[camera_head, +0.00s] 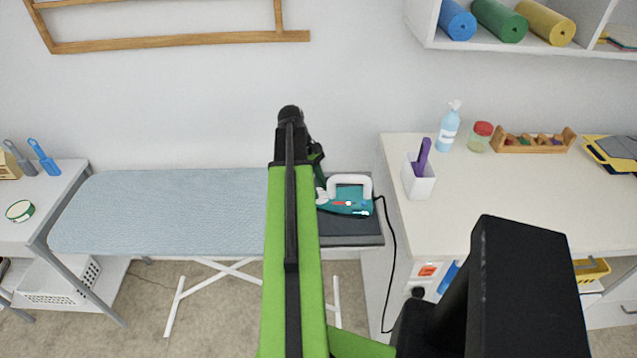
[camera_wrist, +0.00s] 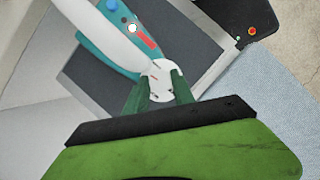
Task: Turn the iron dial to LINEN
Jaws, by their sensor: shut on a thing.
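The teal and white iron (camera_head: 352,208) lies on a dark rest plate (camera_head: 355,232) at the right end of the ironing board. In the wrist view its teal body (camera_wrist: 104,42) and white handle (camera_wrist: 98,22) run across the upper left. The white round dial (camera_wrist: 158,69) carries small red marks, too small to read. My gripper (camera_wrist: 161,84) is shut on the dial, with one green finger on each side. In the head view my arm hides part of the iron's left end and most of my gripper.
The blue-grey ironing board (camera_head: 160,210) stretches left. A black cord hangs from the iron's right side. A white table (camera_head: 480,200) on the right bears a white holder (camera_head: 418,183), a spray bottle (camera_head: 448,130) and a wooden tray (camera_head: 533,142).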

